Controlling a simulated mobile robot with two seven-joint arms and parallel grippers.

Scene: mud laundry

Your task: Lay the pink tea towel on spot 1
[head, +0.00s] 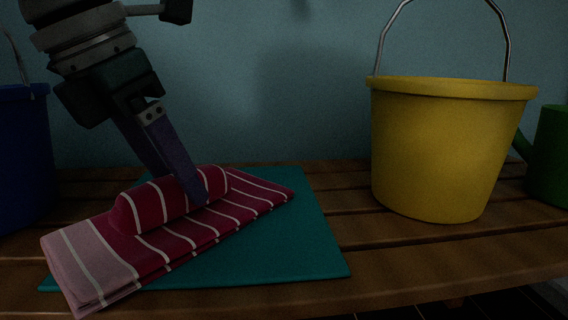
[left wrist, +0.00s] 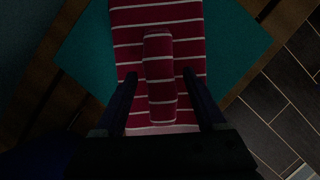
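The pink tea towel (head: 85,262), deep pink with white stripes and a paler end, lies diagonally on a teal mat (head: 285,255). Its pale end sticks out past the mat's front left edge. A raised, rounded fold (head: 150,207) stands along the towel's middle; it also shows in the left wrist view (left wrist: 160,80). My left gripper (head: 182,190) points down over the towel, its near fingertip at the cloth. In the left wrist view its open fingers (left wrist: 160,74) straddle the fold, with a gap on each side. My right gripper is out of view. No spot label is visible.
The mat lies on a slatted wooden bench (head: 400,255). A yellow bucket (head: 440,150) with a raised metal handle stands right of the mat. A blue bucket (head: 22,160) stands at the far left. A green object (head: 552,155) is at the right edge. Dark tiled floor (left wrist: 265,115) lies beyond the bench.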

